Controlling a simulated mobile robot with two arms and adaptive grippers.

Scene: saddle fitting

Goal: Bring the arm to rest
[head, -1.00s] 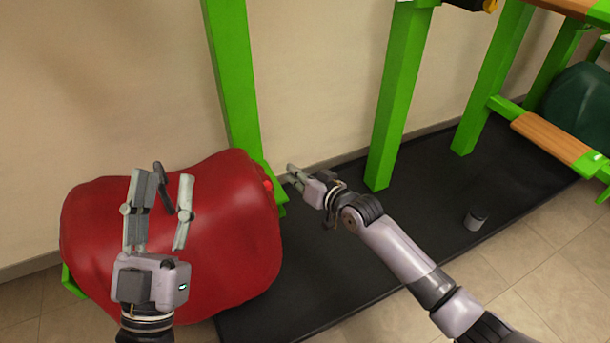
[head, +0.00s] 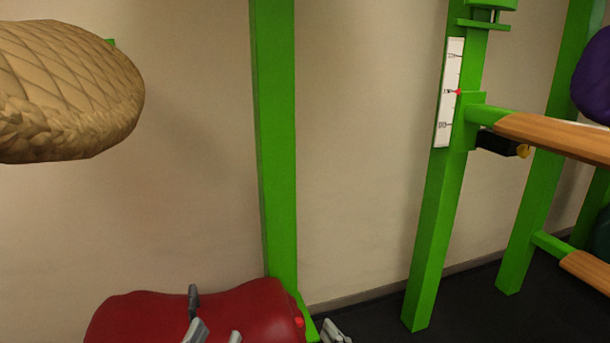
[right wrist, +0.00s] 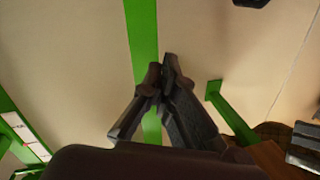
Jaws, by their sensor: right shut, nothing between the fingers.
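My left gripper (head: 214,334) shows only its fingertips at the bottom edge of the head view, spread apart and empty, in front of a glossy red rounded body (head: 135,318). My right gripper (head: 333,333) is just right of that body at the bottom edge of the head view, mostly cut off along with its arm. In the right wrist view its dark fingers (right wrist: 165,82) meet at their tips with nothing between them. Grey finger-like parts (right wrist: 305,140) show at the right edge there.
Green posts (head: 275,150) stand against the beige wall. A woven tan rounded pad (head: 65,90) juts in at upper left. On the right are a green post with a white scale (head: 450,92), wooden bars (head: 560,135) and a purple shape (head: 595,75). Dark floor mat (head: 480,315) lies below.

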